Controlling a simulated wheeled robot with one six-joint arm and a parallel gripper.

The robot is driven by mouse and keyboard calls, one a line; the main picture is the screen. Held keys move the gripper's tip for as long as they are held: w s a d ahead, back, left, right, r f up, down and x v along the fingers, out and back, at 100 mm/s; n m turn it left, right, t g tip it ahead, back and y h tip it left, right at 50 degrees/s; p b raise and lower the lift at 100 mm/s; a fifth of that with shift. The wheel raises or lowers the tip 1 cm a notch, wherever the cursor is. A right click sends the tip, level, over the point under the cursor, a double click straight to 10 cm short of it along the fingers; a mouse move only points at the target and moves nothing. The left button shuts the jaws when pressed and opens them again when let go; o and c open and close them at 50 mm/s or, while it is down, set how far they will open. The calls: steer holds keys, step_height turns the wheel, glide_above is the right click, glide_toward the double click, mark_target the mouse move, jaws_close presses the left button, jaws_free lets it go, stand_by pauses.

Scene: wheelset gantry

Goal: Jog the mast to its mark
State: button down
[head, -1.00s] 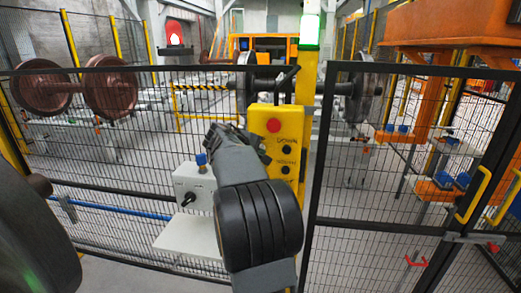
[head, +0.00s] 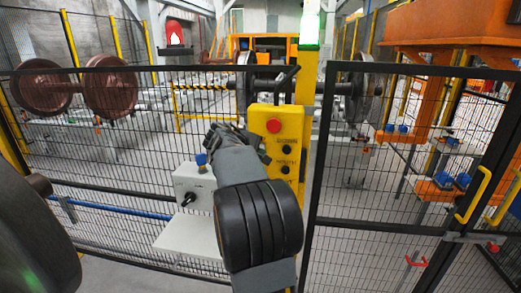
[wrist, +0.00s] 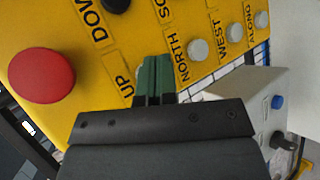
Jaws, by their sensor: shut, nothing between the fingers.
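The yellow control pendant (head: 261,112) hangs at the fence in the head view and fills much of the wrist view (wrist: 60,30). It has a red button (wrist: 41,75), a dark button by DOWN (wrist: 116,4), and grey buttons by the NORTH, WEST and ALONG labels. My gripper (wrist: 154,62) is shut and empty, its green fingertips over the pendant beside the UP label (wrist: 125,86). The fingers hide any button there. I cannot tell whether they touch it. In the head view my gripper (head: 222,133) is at the pendant's left edge. I cannot identify the mast or its mark.
Black mesh fence panels (head: 390,227) stand in front, with a yellow handle (head: 473,195) at right. A grey box (head: 190,184) with a blue button and black knob sits left of the pendant. Brown wheelsets (head: 108,92) and an orange machine (head: 450,25) stand behind the fence.

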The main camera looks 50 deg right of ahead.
steer(key=shift+d, duration=0.1)
steer(key=shift+w+d, duration=0.25)
steer(key=shift+w+d+p, duration=0.2)
steer(key=shift+d+p, duration=0.15)
steer(key=shift+p, duration=0.05)
stand_by(0.9)
steer(key=shift+a, duration=0.1)
stand_by(1.4)
steer(key=shift+s+a+b, duration=0.45)
steer(key=shift+a+b, duration=0.1)
steer(key=shift+b, duration=0.05)
steer(key=shift+s+a+b, duration=0.45)
steer(key=shift+a, duration=0.25)
steer(key=shift+s+a+b, duration=0.4)
steer(key=shift+a+b, duration=0.05)
steer(key=shift+a, duration=0.3)
steer(key=shift+s+a+b, duration=0.45)
steer(key=shift+a, duration=0.25)
steer(key=shift+a, duration=0.1)
